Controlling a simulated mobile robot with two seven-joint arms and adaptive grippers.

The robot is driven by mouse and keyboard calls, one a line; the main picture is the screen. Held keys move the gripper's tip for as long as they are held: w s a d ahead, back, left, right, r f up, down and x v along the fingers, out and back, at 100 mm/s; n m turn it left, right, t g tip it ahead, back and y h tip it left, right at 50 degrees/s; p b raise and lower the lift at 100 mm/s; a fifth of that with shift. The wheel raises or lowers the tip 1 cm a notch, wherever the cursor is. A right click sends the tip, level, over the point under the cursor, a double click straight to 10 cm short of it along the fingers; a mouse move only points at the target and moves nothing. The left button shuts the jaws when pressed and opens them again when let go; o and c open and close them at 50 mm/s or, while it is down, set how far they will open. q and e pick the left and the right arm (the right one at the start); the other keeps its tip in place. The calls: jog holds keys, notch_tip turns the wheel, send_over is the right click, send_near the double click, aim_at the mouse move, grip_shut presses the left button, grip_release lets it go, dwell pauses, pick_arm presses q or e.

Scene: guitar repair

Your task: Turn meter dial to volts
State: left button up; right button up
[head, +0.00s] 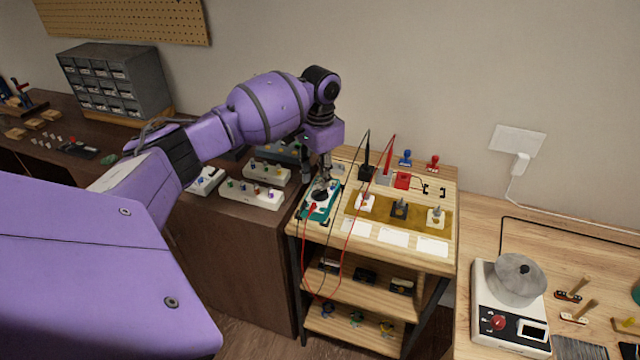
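The meter (309,211) is a small teal and white box on the left side of the wooden stand's top. Its dark dial is small and partly hidden under my gripper. Red and black leads run from the meter. My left gripper (321,185) points down right over the meter, with its fingertips at or just above the dial. The fingers are too small to tell whether they are apart, closed on the dial, or touching it. My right gripper is out of view.
White strips of parts (251,193) lie left on the dark bench. A scale with a metal pot (517,279) stands at right.

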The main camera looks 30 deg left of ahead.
aim_at(320, 191)
pick_arm(q)
notch_tip(320, 191, up, 8)
jog(key=shift+s, duration=0.1)
dwell(0.7)
